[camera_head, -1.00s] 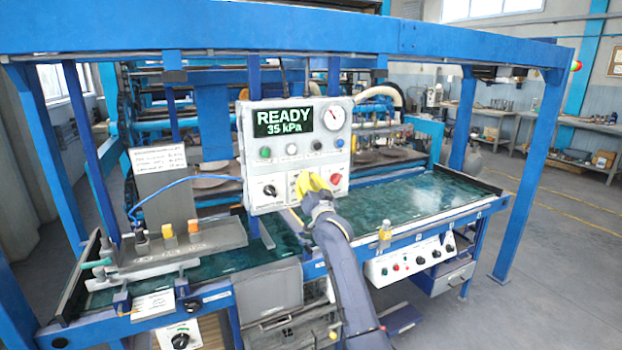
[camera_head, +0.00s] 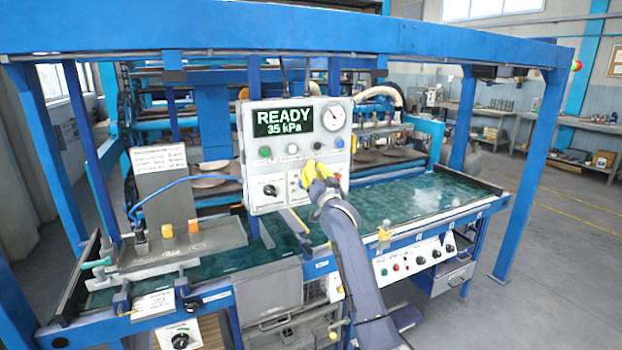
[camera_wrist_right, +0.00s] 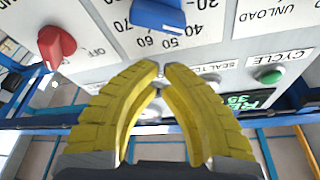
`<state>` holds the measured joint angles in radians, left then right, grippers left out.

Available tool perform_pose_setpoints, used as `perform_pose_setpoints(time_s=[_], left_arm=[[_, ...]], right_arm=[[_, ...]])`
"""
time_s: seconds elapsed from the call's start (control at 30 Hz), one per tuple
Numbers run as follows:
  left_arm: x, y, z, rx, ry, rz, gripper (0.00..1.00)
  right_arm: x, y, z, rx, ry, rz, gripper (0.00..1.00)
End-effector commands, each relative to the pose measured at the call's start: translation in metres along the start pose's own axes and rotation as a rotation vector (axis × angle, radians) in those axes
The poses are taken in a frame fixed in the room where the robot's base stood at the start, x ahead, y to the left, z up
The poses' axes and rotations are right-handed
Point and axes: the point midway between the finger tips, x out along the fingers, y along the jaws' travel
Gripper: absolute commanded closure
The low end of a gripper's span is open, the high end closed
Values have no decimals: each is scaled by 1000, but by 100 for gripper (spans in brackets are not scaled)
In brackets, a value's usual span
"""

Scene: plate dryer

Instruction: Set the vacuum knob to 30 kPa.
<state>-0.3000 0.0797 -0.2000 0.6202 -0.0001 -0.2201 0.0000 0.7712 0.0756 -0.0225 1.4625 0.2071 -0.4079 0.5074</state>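The grey control box (camera_head: 250,150) carries a display (camera_head: 284,122) reading READY 35 kPa and a round gauge (camera_head: 333,117). In the right wrist view, the vacuum knob (camera_wrist_right: 158,14) is blue, with scale numbers around it, cut by the top edge. My right gripper (camera_head: 312,174) is in front of the box's lower part and hides the blue knob in the head view. In the wrist view, its yellow fingers (camera_wrist_right: 162,70) bow outward and their tips nearly meet, with nothing between them. The tips show below the blue knob, apart from it in the picture. My left gripper is not in view.
A red knob (camera_wrist_right: 57,45) and a green button (camera_wrist_right: 269,75) flank the blue knob. A black knob (camera_head: 270,190) is at the box's lower left. The green table surface (camera_head: 425,205) extends right. A blue frame beam (camera_head: 250,35) crosses above.

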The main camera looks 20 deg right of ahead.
Motion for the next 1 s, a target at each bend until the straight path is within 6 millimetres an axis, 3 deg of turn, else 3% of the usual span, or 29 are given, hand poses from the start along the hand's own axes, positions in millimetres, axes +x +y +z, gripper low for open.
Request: perform_pose_setpoints(time_s=[0.4, 0.7, 0.73, 0.83, 1.0], left_arm=[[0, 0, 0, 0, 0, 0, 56], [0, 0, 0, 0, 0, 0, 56], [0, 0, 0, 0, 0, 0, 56], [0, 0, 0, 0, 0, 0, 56], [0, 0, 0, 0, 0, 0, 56]], right_arm=[[-63, -3, -1, -1, 3, 0, 100], [-93, -5, -2, -1, 5, 0, 100], [-95, -5, -3, -1, 5, 0, 91], [-102, 3, -2, -10, 2, 6, 80], [-126, 12, -17, 22, -52, 1, 60]])
